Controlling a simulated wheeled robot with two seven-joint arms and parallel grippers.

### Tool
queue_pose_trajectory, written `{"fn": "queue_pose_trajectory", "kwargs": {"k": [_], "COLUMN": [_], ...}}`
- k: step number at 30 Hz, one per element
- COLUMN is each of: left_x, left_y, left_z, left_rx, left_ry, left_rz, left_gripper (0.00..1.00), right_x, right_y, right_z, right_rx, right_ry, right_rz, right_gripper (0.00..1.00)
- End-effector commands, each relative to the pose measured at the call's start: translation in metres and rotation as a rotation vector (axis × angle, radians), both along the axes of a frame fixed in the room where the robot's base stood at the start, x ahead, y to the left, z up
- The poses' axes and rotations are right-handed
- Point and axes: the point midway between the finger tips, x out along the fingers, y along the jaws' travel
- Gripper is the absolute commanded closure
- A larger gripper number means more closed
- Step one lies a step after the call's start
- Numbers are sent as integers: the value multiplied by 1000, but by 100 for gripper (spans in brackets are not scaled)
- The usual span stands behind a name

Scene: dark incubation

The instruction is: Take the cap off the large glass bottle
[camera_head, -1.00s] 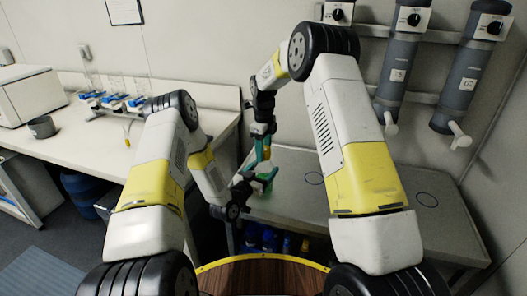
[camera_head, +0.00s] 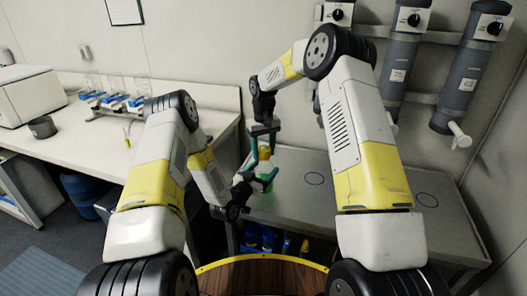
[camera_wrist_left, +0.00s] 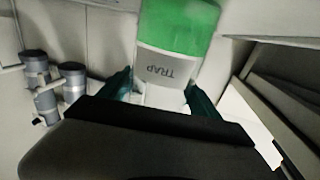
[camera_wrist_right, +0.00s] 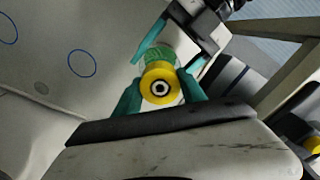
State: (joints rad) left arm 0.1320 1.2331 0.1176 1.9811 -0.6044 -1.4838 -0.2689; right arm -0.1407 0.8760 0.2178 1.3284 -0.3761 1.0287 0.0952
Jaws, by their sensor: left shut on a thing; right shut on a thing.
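The glass bottle (camera_wrist_left: 175,35) holds green liquid and has a white label reading TRAP, upside down in the left wrist view. My left gripper (camera_head: 258,181) is shut on the bottle, its teal fingers on either side of it. The yellow cap (camera_wrist_right: 160,85) has a dark ring at its centre and lines up with the bottle in the right wrist view. My right gripper (camera_head: 264,148) is above the left one, shut on the cap from above. I cannot tell whether a gap lies between cap and bottle.
A grey bench (camera_head: 375,205) with drawn circles lies behind and right of the grippers. Grey cylinders (camera_head: 462,85) hang on the wall above it. A white table (camera_head: 75,150) with a rack of blue-based items stands left. Blue and yellow-topped containers (camera_head: 268,240) stand low below the bench.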

Motion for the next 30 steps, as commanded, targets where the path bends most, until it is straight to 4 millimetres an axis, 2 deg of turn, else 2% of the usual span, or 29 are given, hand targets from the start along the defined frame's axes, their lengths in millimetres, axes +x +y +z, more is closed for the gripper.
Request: {"fn": "queue_pose_trajectory", "kwargs": {"k": [3,21,27,30], "left_x": [0,-1,-1,-1], "left_y": [0,-1,-1,-1], "left_z": [0,0,0,0], "left_rx": [0,0,-1,-1], "left_ry": [0,0,1,1], "left_rz": [-1,-2,-2,-2], "left_gripper": [100,100,100,100], "right_x": [1,1,1,1], "right_y": [-1,-1,-1,-1], "right_z": [0,1,2,2], "right_rx": [1,1,-1,-1], "right_ry": [-3,-2,-1,-1], "right_rz": [287,1746,2015,2013], "right_gripper": [100,100,100,100]}}
